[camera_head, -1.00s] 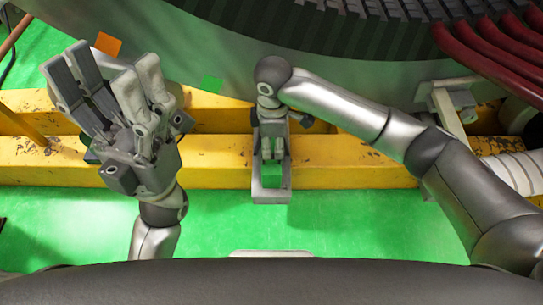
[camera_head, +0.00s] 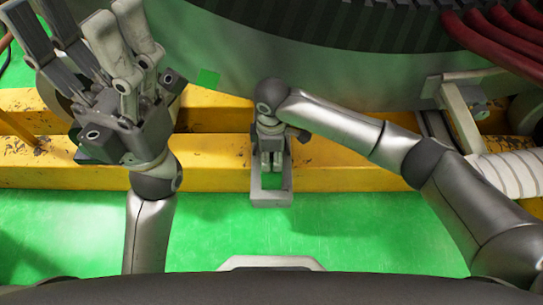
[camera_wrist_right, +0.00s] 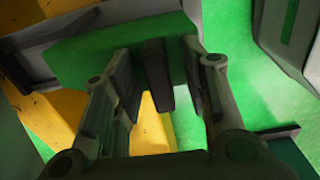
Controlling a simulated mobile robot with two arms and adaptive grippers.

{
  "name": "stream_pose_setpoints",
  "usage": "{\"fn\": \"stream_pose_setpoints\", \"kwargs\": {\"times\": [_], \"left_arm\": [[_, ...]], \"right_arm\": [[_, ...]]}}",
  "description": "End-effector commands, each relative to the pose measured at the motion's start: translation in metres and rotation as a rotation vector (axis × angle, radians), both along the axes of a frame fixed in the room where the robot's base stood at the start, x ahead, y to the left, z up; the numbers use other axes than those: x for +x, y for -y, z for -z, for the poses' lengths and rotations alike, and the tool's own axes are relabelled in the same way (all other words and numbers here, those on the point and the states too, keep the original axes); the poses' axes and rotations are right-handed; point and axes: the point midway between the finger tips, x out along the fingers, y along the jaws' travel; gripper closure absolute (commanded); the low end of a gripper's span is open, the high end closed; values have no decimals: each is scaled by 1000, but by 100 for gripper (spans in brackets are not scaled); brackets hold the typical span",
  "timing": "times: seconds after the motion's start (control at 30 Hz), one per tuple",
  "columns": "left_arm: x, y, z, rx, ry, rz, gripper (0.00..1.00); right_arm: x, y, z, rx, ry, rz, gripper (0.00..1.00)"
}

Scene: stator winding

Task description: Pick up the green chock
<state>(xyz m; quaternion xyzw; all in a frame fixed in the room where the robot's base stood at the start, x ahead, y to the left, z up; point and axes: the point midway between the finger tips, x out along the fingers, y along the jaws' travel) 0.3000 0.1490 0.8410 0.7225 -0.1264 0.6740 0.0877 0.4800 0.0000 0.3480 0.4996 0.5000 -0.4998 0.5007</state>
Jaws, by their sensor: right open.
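A green block, which looks like the green chock (camera_wrist_right: 95,50), lies across the upper middle of the right wrist view. My right gripper (camera_head: 271,162) points down over a light grey bracket (camera_head: 270,199) in the head view. In the wrist view this gripper (camera_wrist_right: 160,80) is open, its fingers apart at the near side of the green block, with a dark bar between them. I cannot tell whether they touch it. A patch of green (camera_head: 272,181) shows inside the bracket below the fingers. My left gripper (camera_head: 85,25) is raised at the upper left, fingers spread and empty.
Scuffed yellow beams (camera_head: 340,177) run across the view behind the bracket. Dark red cables (camera_head: 490,45) hang at the upper right. Green floor in front is clear.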

Motion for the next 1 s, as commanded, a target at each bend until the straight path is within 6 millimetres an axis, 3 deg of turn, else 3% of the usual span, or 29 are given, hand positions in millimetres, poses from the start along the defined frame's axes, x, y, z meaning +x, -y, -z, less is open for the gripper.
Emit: {"fn": "stream_pose_setpoints", "kwargs": {"times": [0.1,0.4,1.0], "left_arm": [[0,0,0,0,0,0,38],[0,0,0,0,-1,0,38],[-2,-1,-4,-5,1,2,38]], "right_arm": [[0,0,0,0,0,1,60],[0,0,0,0,0,1,99],[1,-1,-10,3,2,0,100]]}}
